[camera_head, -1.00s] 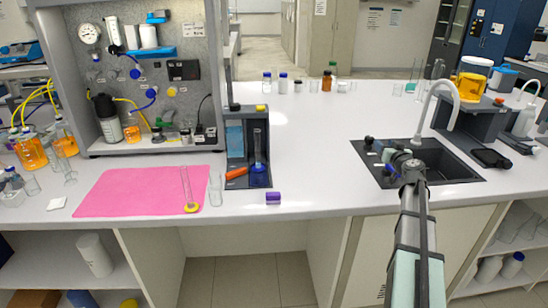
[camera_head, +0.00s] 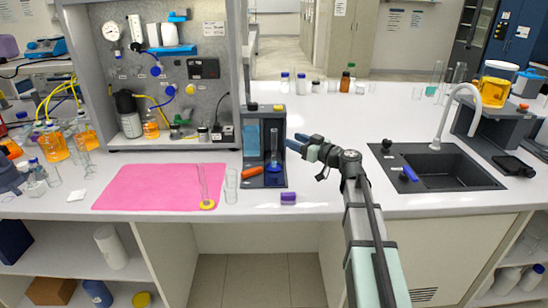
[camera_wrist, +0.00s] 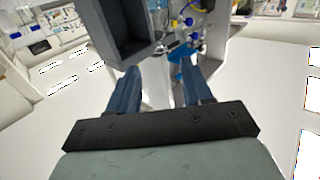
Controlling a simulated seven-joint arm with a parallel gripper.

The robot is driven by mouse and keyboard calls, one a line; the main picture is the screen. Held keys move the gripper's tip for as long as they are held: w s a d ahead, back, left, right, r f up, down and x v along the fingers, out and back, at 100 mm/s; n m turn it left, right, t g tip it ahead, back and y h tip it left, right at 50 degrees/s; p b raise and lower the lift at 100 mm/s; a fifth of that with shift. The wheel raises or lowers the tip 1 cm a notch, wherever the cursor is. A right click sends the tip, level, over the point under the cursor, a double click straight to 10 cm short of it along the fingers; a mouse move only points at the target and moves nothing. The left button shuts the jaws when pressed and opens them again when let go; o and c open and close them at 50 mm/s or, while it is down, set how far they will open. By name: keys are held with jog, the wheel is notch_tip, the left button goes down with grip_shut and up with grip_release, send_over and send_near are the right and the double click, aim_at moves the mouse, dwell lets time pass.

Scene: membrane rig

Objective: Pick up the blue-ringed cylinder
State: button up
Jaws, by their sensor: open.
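The blue-ringed cylinder (camera_head: 274,153) is a clear, narrow tube with a blue ring near its foot. It stands upright in the right bay of a dark grey holder (camera_head: 250,181). My gripper (camera_head: 298,141) is just right of the holder in the head view, fingers pointing left toward it, open and apart from the cylinder. In the wrist view, my two blue fingers (camera_wrist: 160,68) are spread, with the dark holder box (camera_wrist: 111,35) ahead on the left. Something blue (camera_wrist: 182,56) shows ahead near the right finger; I cannot tell whether it is the cylinder's ring.
A yellow-footed cylinder (camera_head: 207,200) stands on the pink mat (camera_head: 140,188), beside a clear beaker (camera_head: 231,188). An orange object (camera_head: 252,171) lies in the holder. A purple block (camera_head: 288,198) lies at the front edge.

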send_over(274, 150)
jog(key=w, duration=0.1)
jog(key=shift+f, duration=0.1)
dwell(0.5)
jog(key=shift+c, duration=0.2)
grip_shut()
